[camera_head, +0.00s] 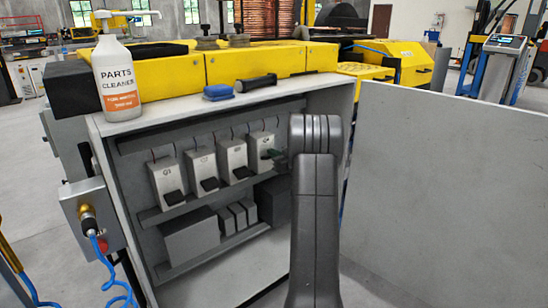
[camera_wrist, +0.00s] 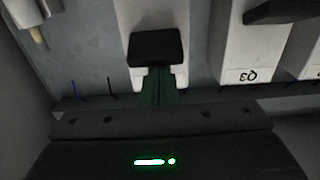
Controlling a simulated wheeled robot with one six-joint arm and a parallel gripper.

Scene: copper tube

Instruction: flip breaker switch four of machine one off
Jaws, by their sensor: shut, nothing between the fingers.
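The open grey cabinet (camera_head: 352,93) holds a row of white breakers with black levers. Breaker four, labelled Q4 (camera_head: 262,141), is rightmost in the head view, partly hidden behind my gripper (camera_head: 271,154). In the wrist view, which is upside down, the black lever (camera_wrist: 155,48) of breaker four lies just beyond my fingertips (camera_wrist: 160,85). That lever sits closer to my gripper than the lever of Q3 (camera_wrist: 285,11) does. My green fingers are shut and empty in front of breaker four. I cannot tell whether they touch the lever.
Breakers Q1 (camera_head: 163,172), Q2 (camera_head: 203,163) and Q3 (camera_head: 232,152) stand to the left, levers low. The open cabinet door (camera_head: 450,190) bounds the right.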

